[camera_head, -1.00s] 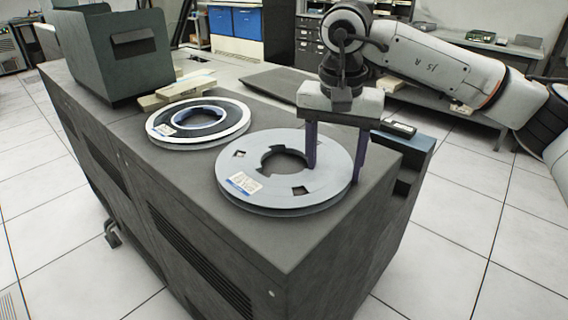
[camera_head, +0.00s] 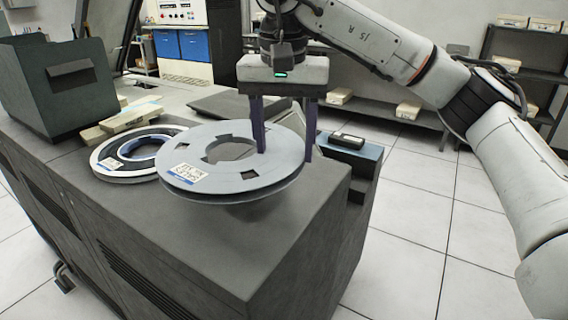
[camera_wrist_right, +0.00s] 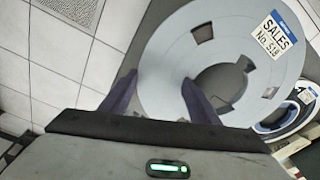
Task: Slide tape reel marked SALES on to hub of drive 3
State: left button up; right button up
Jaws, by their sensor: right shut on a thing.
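The light grey SALES tape reel (camera_head: 205,179) is held in the air over the cabinet top, roughly level. Its label reads SALES No. 518 in the right wrist view (camera_wrist_right: 275,36). My right gripper (camera_head: 285,155) is shut on the reel's right side, one finger down through an opening in the flange and the other outside the rim. Both fingers also show in the right wrist view (camera_wrist_right: 158,90). My left gripper is not in view. No drive or hub can be made out for certain.
A second reel (camera_head: 113,172), dark with a pale rim, lies on the cabinet top (camera_head: 250,240) left of the held reel. A dark green bin (camera_head: 55,95) stands at the back left. A black cassette-like box (camera_head: 347,140) sits at the right edge. The front of the top is clear.

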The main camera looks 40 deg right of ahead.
notch_tip(320, 180, up, 3)
jog(key=shift+r+p, duration=0.1)
jog(key=shift+p, duration=0.65)
notch_tip(320, 180, up, 4)
jog(key=p, duration=0.4)
